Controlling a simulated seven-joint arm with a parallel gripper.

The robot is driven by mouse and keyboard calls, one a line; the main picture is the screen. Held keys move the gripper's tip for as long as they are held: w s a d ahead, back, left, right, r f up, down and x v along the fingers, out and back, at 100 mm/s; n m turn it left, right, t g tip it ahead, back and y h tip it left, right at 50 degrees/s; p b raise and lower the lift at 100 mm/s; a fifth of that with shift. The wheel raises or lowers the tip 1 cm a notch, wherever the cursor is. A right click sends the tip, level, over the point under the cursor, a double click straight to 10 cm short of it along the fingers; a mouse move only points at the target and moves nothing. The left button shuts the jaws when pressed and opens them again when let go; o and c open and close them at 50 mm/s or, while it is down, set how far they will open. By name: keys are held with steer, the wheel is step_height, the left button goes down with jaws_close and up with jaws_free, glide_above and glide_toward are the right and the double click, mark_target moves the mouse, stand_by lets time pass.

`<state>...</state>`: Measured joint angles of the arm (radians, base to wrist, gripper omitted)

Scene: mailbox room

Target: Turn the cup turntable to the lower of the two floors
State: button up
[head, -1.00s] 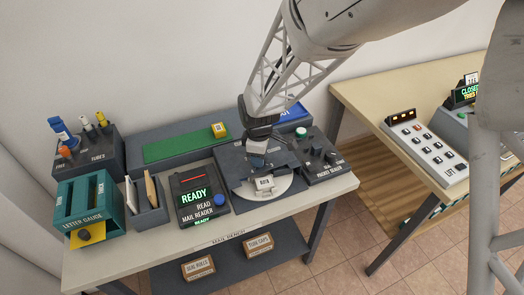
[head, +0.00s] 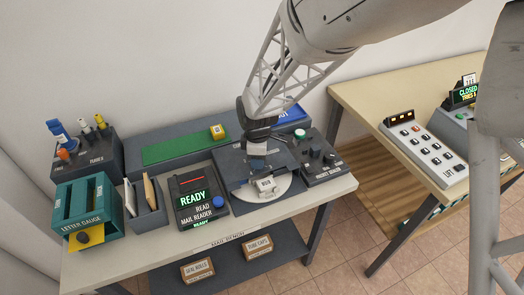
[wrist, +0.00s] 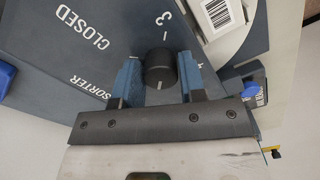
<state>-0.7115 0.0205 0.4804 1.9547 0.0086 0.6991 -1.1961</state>
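The turntable shows in the head view as a pale disc (head: 283,190) at the front of the dark sorter unit (head: 228,166) on the bench. A white-labelled block (head: 266,185) sits on it; its print is too small to read. In the wrist view a round black knob (wrist: 160,62) with a white mark stands on the sorter panel (wrist: 75,65), beside a printed "3"; other marks are partly hidden. In the head view my gripper (head: 257,164) is just behind the block.
The mail reader (head: 201,204) stands left of the sorter, and a small unit with knobs (head: 318,160) stands right. A green strip (head: 178,148) lies behind. A second table (head: 375,100) with a button panel (head: 428,150) is at right.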

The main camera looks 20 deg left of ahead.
steer(key=o, duration=0.3)
steer(key=shift+r, duration=0.1)
steer(key=shift+r, duration=3.8)
